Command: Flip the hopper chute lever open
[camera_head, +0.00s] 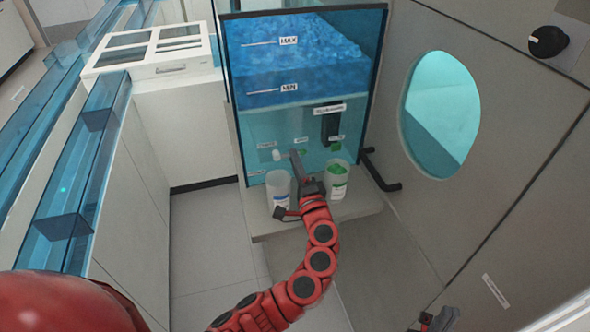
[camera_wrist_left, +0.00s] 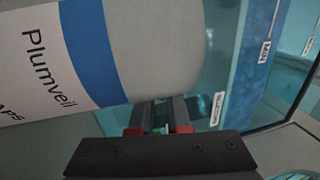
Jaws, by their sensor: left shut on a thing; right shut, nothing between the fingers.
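The hopper (camera_head: 312,125) stands upright in the head view, with blue granules behind its clear front and MAX and MIN labels. My left gripper (camera_head: 297,163) reaches its lower front, between two small containers. It is shut on a small part there, mostly hidden by the fingers; I cannot clearly tell whether this is the lever. In the left wrist view the shut fingers (camera_wrist_left: 160,112) show below a large white cylinder with a blue band (camera_wrist_left: 150,45), marked "Plumveil". My right gripper (camera_head: 440,318) is shut and empty at the bottom right of the head view.
A white container (camera_head: 279,186) stands left of the left gripper, close to it. A black bent bar (camera_head: 382,170) juts out right of the hopper. Clear blue channels (camera_head: 75,190) run along the left.

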